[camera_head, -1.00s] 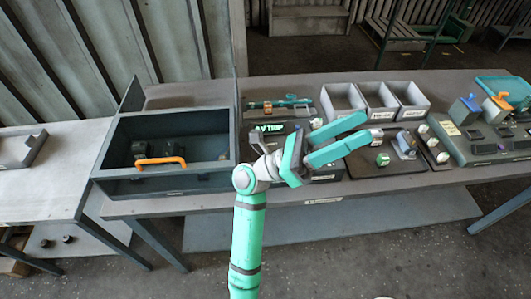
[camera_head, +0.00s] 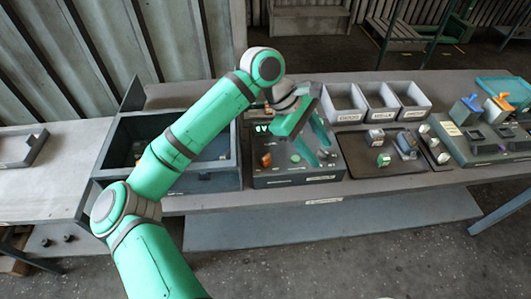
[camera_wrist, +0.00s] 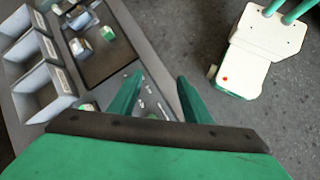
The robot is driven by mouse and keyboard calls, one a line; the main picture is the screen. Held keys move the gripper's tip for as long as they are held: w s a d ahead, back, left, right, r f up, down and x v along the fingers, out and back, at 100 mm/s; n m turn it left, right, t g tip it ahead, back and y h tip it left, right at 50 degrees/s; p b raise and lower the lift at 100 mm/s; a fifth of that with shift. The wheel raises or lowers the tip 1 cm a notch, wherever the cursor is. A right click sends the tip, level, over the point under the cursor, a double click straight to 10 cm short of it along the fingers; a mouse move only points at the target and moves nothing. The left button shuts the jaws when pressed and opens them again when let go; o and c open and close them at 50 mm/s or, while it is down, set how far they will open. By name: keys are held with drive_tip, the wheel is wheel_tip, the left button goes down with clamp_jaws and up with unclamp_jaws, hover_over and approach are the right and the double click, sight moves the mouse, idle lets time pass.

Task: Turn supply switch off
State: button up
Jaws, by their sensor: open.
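The dark control panel (camera_head: 300,181) stands on the bench in the head view, with a lit green display (camera_head: 262,128) at its upper left. An orange switch (camera_head: 266,160) sits at the panel's left and a green button (camera_head: 295,158) near its middle. The labels are too small to read, so I cannot tell which control is the supply switch. My gripper (camera_head: 319,152) is over the panel's right part, fingers pointing down, open and empty. In the wrist view, part of the panel shows between and beyond the open fingers (camera_wrist: 160,79). My gripper hides the panel's upper part.
Three grey bins (camera_head: 378,116) stand behind a dark tray (camera_head: 360,165) with small parts, right of the panel. A console with coloured levers (camera_head: 490,140) is farther right. An open dark box (camera_head: 215,181) stands left, partly behind my arm.

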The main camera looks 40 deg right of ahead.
sight(266, 156)
drive_tip(key=w+a+r+t+y, duration=0.2)
drive_tip(key=w+a+t+y, duration=0.4)
drive_tip(key=w, duration=0.5)
drive_tip(key=shift+m+g+h, duration=0.3)
drive_tip(key=shift+g+h, duration=0.1)
drive_tip(key=shift+h, duration=0.5)
drive_tip(key=f, duration=0.3)
drive_tip(key=a+f, duration=0.1)
drive_tip(key=f, duration=0.6)
drive_tip(key=shift+w+a+f, duration=0.15)
drive_tip(key=shift+w+f, duration=0.15)
drive_tip(key=shift+w, duration=0.05)
drive_tip(key=c, duration=1)
